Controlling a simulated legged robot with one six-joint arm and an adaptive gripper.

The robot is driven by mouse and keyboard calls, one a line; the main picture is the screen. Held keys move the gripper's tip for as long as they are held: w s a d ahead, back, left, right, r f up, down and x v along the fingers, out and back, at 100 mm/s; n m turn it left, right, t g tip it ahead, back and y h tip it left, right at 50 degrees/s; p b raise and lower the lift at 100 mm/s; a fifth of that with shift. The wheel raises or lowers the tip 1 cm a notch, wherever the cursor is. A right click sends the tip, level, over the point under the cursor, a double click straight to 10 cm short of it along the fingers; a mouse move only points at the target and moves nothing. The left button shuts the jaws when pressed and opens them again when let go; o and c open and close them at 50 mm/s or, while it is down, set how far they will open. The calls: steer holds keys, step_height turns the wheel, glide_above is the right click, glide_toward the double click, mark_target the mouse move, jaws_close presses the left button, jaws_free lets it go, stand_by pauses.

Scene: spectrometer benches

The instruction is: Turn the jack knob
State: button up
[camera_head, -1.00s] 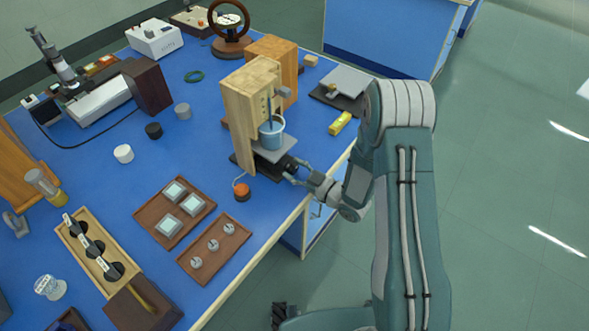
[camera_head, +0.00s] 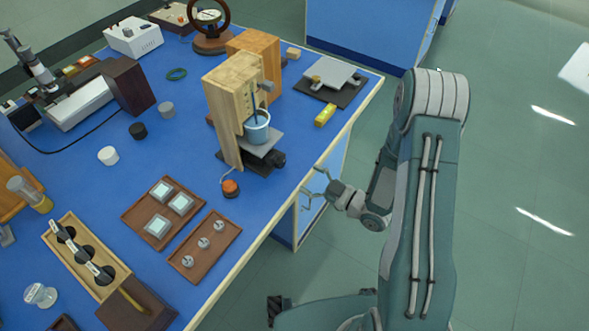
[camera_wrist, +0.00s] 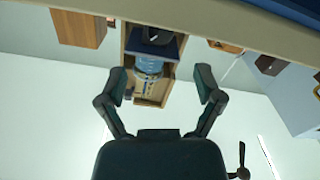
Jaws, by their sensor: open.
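The jack (camera_head: 262,149) has a grey top plate and stands at the foot of a light wooden stand near the bench's front edge. Its dark knob (camera_head: 278,160) sticks out at the right, towards my gripper. A light blue cup (camera_head: 257,128) stands on the plate. My gripper (camera_head: 314,183) is open and empty, apart from the knob, just beyond the bench edge. In the wrist view the picture is upside down; the blue cup (camera_wrist: 149,66) and the dark jack above it show between the spread fingers (camera_wrist: 161,84).
An orange-topped button (camera_head: 231,187) sits beside the jack. A yellow block (camera_head: 325,115) and a plate on a dark base (camera_head: 331,74) lie to the right. Brown trays (camera_head: 207,263) lie to the front left. The floor right of the bench is clear.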

mark_target(283, 164)
steer(key=shift+v, duration=1.2)
steer(key=w+a+m, duration=0.1)
steer(key=w+a, duration=0.1)
steer(key=a, duration=0.1)
steer(key=w+a+m, duration=0.2)
steer(key=a, duration=0.1)
steer(key=w+a+m, duration=0.1)
steer(key=w+a, duration=0.2)
steer(key=shift+a+r+m, duration=0.1)
steer(key=shift+r+m, duration=0.1)
steer(key=shift+m, duration=0.1)
steer(key=c, duration=1.2)
